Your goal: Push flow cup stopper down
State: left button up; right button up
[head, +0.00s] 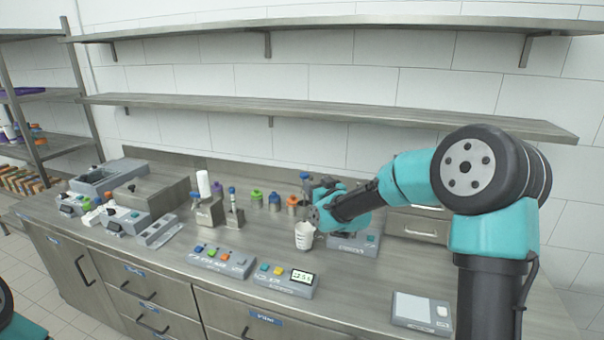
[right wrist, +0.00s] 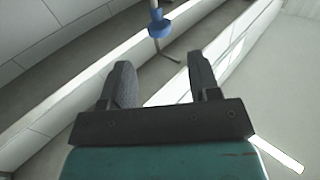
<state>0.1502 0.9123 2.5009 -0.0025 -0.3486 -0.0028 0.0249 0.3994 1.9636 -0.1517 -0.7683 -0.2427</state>
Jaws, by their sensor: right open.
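My right gripper (head: 324,186) is at the middle of the counter, above and behind a white beaker (head: 304,237). In the right wrist view, its two dark fingers (right wrist: 160,80) are spread apart with nothing between them. A blue part on a thin upright rod (right wrist: 158,27) shows beyond the fingertips, apart from them; I cannot tell surely that it is the flow cup stopper. My arm hides much of the grey device (head: 362,243) there. The left gripper is out of view.
Small coloured-lid containers (head: 257,196) stand left of the gripper. Button boxes (head: 222,261) and a display box (head: 286,279) lie along the front edge. A scale-like device (head: 421,309) sits at right. Shelves (head: 330,112) run above the counter.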

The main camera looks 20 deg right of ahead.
jog(key=w, duration=1)
jog(key=shift+a, duration=0.4)
jog(key=shift+w, duration=0.1)
jog(key=shift+c, duration=0.4)
grip_shut()
